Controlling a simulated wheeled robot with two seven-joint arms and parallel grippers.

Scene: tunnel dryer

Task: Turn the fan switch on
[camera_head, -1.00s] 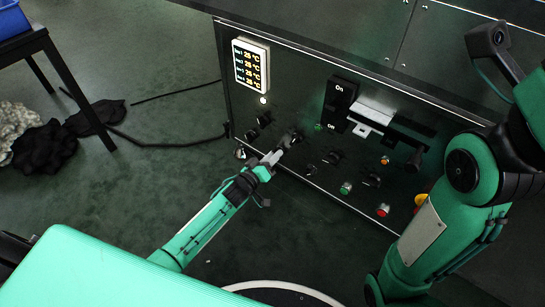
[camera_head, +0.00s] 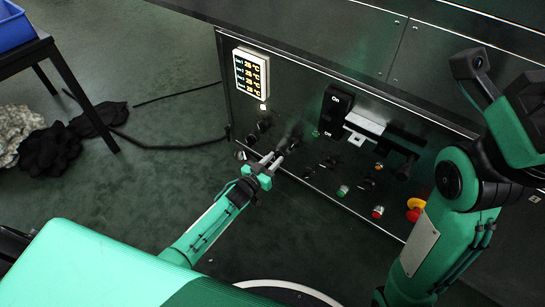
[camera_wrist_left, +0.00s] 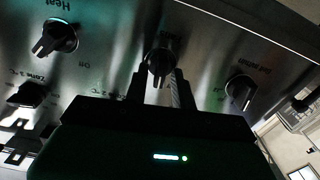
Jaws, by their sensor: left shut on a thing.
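The fan switch looks to be the black rotary knob (camera_head: 291,142) on the dark control panel (camera_head: 300,85); its label is too small to read for sure. In the left wrist view the knob (camera_wrist_left: 160,62) sits at the fingertips, below a blurred label. My left gripper (camera_head: 274,160) is shut on this knob, one finger on each side of it. The fingers hide part of the knob, and its exact pointing direction is hard to tell.
A knob labelled Heat (camera_wrist_left: 55,38) and another knob (camera_wrist_left: 240,92) flank the held one. A temperature display (camera_head: 251,74), a large On/Off switch (camera_head: 336,108), a green button (camera_head: 343,190) and a red button (camera_head: 378,212) are on the panel. A black table (camera_head: 75,85) stands left.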

